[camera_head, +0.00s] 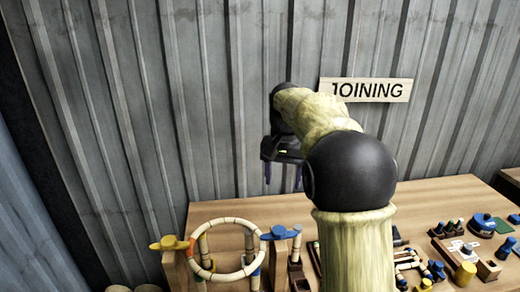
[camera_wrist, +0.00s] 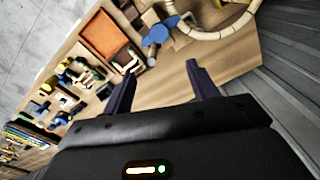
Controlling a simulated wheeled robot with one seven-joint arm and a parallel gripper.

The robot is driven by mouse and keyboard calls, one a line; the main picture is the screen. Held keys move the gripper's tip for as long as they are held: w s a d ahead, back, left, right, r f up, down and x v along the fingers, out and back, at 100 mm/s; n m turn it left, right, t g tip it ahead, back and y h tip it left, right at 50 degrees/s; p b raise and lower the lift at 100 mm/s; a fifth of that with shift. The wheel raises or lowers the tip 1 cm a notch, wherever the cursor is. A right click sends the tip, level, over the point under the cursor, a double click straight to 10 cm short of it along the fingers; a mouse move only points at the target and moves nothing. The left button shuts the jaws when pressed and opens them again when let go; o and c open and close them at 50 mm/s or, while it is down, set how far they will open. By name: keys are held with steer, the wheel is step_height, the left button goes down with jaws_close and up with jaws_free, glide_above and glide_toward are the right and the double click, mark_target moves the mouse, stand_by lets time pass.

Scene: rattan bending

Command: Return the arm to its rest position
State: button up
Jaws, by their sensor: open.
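My gripper (camera_head: 283,172) hangs above the back of the wooden table in the head view, at the end of my raised, bent arm. In the wrist view its two dark fingers (camera_wrist: 160,85) stand well apart. Nothing is between them, and bare tabletop shows beyond. The gripper touches nothing that I can see. My arm hides part of the table's middle in the head view.
A rattan ring (camera_head: 224,250) stands in a frame with yellow and blue clamps on the table (camera_head: 425,192), left of my arm. An orange tray (camera_wrist: 108,45) and several small tools lie on the table. A corrugated wall (camera_head: 230,100) with a JOINING sign (camera_head: 366,90) rises close behind.

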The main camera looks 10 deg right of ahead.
steer(key=s+f+n+t, duration=0.2)
steer(key=s+f+n, duration=0.2)
steer(key=s+f, duration=1.3)
steer(key=s, duration=0.4)
steer(key=shift+s+d+f+n, duration=0.25)
steer(key=shift+f+n, duration=0.05)
